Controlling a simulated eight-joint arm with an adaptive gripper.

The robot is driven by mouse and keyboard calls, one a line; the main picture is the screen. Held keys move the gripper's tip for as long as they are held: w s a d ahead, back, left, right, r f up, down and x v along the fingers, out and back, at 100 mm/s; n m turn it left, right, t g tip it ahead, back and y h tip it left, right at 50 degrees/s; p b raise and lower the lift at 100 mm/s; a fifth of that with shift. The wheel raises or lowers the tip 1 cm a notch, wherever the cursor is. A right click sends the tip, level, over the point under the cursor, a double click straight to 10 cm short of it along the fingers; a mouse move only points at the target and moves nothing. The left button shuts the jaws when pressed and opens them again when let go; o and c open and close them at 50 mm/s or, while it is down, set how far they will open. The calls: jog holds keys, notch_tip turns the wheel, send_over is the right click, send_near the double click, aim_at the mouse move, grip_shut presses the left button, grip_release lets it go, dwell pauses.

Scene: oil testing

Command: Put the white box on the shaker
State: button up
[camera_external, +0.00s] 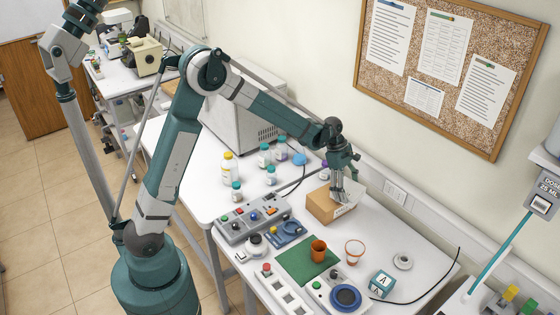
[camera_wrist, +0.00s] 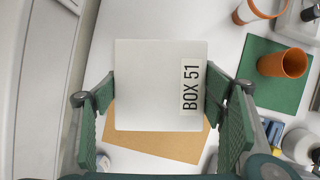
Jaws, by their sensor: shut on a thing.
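A white box (camera_wrist: 150,85) with the label "BOX 51" fills the middle of the wrist view. My gripper (camera_wrist: 160,105) is shut on it, one green finger at each side. In the external view my gripper (camera_external: 339,188) points down at the right rear of the bench. A brown cardboard surface (camera_wrist: 150,145) shows under the white box; it also shows in the external view (camera_external: 318,208). I cannot tell whether the box is clear of it. A device with a round blue plate (camera_external: 345,297) stands at the front; I cannot tell for certain that it is the shaker.
A green mat (camera_external: 296,262) with an orange cup (camera_external: 318,250) lies in front of my gripper. A grey control panel (camera_external: 250,220) and several bottles (camera_external: 230,168) are to the left. A lettered cube (camera_external: 381,283) stands at the right.

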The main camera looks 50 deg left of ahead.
jog(key=s+a+r+n+p, duration=0.1)
jog(key=s+a+p, duration=0.1)
jog(key=s+a, duration=0.5)
jog(key=s+a+r+n+t+p, duration=0.1)
jog(key=s+a+r, duration=0.1)
jog(key=a, duration=0.9)
jog(key=s+a+r+n+p, duration=0.15)
jog(key=s+a, duration=0.35)
jog(key=a, duration=0.5)
jog(key=s+a+r+n+t+p, duration=0.1)
jog(key=s+a+r+p, duration=0.2)
jog(key=s+a, duration=0.8)
jog(key=s+a+r+n+p, duration=0.1)
jog(key=s+a+r+p, duration=0.15)
jog(key=s+a, duration=0.85)
jog(key=a+f+n+y+b, duration=0.1)
jog(key=a+f+n+b, duration=0.2)
jog(key=a, duration=1.4)
jog(key=a+f+n+t+y+b, duration=0.1)
jog(key=a+f+n+b, duration=0.2)
jog(key=a, duration=1.3)
jog(key=a+f+n+y+b, duration=0.2)
jog(key=a+f+n+b, duration=0.2)
jog(key=a+b, duration=0.5)
jog(key=a+f, duration=0.1)
jog(key=a, duration=0.7)
jog(key=shift+w+a+f+b, duration=0.15)
jog(key=shift+a+f+b, duration=0.2)
jog(key=shift+f+b, duration=0.05)
jog(key=shift+f, duration=0.1)
